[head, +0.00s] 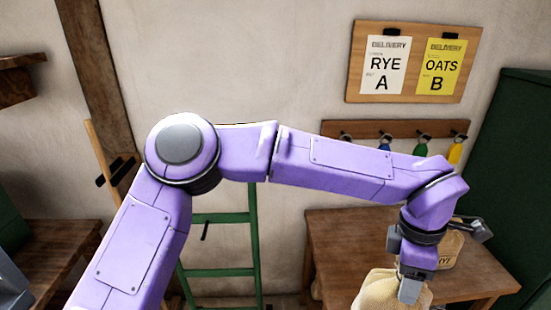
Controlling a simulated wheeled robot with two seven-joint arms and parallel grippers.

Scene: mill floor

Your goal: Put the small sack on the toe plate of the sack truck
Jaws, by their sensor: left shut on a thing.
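My left gripper (411,290) is at the lower right, pointing down, shut on a cream cloth sack (376,291). The sack is in front of the wooden table, and its lower part is cut off by the bottom edge of the picture. A green frame with crossbars, which looks like the sack truck (222,271), stands against the wall left of the sack. My left arm covers its upper part. Its toe plate is not in view. My right gripper is not in view.
A wooden table (335,237) stands at the right, with another labelled sack (449,252) on it, partly behind my gripper. A rack with hooks and coloured tags (456,152) and a notice board (409,93) hang above. A wooden bench (55,250) is at the left.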

